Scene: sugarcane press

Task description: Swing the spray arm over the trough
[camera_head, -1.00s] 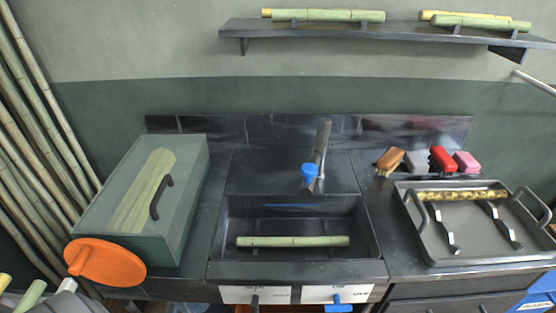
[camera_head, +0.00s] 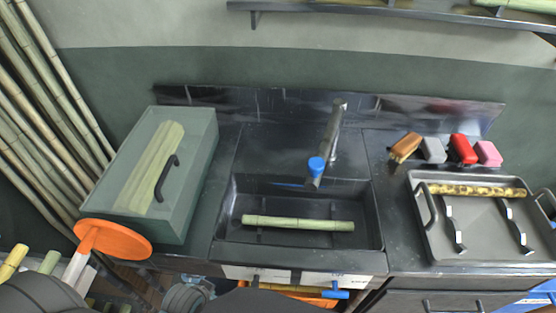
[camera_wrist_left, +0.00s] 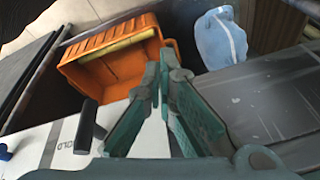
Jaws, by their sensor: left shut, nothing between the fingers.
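My left gripper (camera_wrist_left: 160,68) is shut and empty in the left wrist view, in front of the counter's white panel (camera_wrist_left: 60,150). It is well below the spray arm. My right gripper is not in view.
A black lever (camera_wrist_left: 88,125) sticks out from the panel near my left gripper. An orange crate (camera_wrist_left: 85,80) is below. A lidded green box (camera_head: 200,165) with an orange disc (camera_head: 125,240) stands left. A tray (camera_head: 440,248) and several brushes and blocks (camera_head: 463,149) are right.

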